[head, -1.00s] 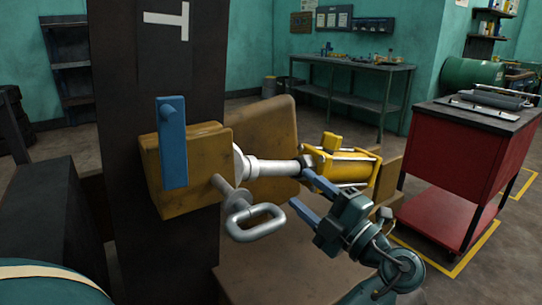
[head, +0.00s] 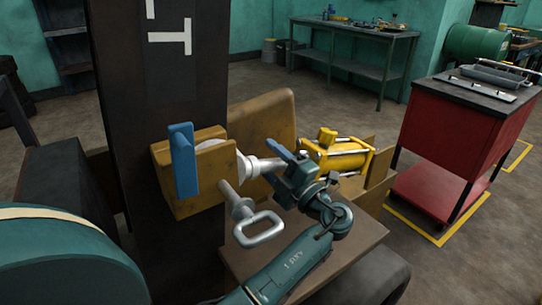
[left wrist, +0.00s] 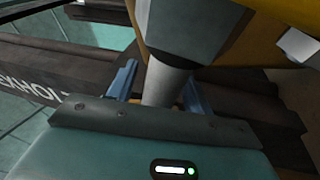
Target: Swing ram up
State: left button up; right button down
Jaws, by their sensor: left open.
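The ram has a yellow body (head: 338,156) at right and a silver rod (head: 258,166) running left to the yellow bracket (head: 205,175) on the dark mast. It lies about level. My left gripper (head: 282,172), with blue fingers, is open at the rod, just left of the yellow body. In the left wrist view the grey rod (left wrist: 165,86) shows between the two blue fingers (left wrist: 158,88); whether they touch it I cannot tell. A grey pin with a loop handle (head: 258,228) sits below the rod. My right gripper is not in view.
A blue bar (head: 183,160) stands upright on the bracket. The dark mast (head: 160,90) rises behind it. A red cart (head: 450,150) stands at right, a workbench (head: 350,55) at the back. The floor between them is free.

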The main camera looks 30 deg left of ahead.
pick_arm(q)
jog(key=shift+c, duration=0.5)
grip_shut()
